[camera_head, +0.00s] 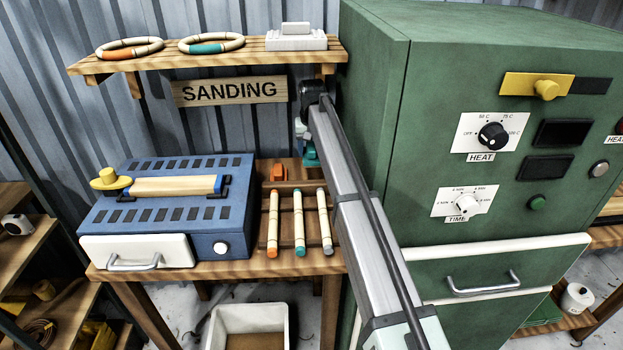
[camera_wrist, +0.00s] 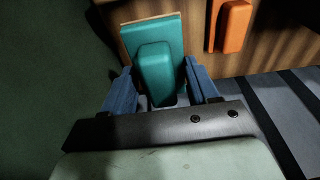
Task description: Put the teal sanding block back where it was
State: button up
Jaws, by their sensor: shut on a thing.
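The teal sanding block (camera_wrist: 158,62) sits between the two blue fingers of my gripper (camera_wrist: 160,85) in the wrist view, with the fingers shut on its sides. It has a raised grip and a thin tan edge. In the head view a bit of the teal block (camera_head: 310,155) shows at the back right of the wooden bench (camera_head: 218,270), beside the green cabinet; my arm hides much of it. An orange sanding block (camera_wrist: 232,25) is to its right in the wrist view, and left of it in the head view (camera_head: 278,172). I cannot tell whether the teal block touches the bench.
The green cabinet (camera_head: 375,95) stands close on the right. Rods with orange, teal and grey ends (camera_head: 299,220) lie on a rack in front. A blue machine (camera_head: 165,205) fills the left. A shelf (camera_head: 205,55) and SANDING sign (camera_head: 230,90) are above.

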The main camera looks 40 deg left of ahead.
aim_at(312, 148)
jog(key=shift+w+a+f, duration=0.1)
jog(key=shift+w+f, duration=0.05)
jog(key=shift+f, duration=3.95)
jog(key=shift+f, duration=0.1)
jog(key=o, duration=1)
jog(key=r, duration=0.4)
jog(key=s+d+r, duration=0.1)
jog(key=r, duration=0.7)
jog(key=shift+s+d, duration=0.15)
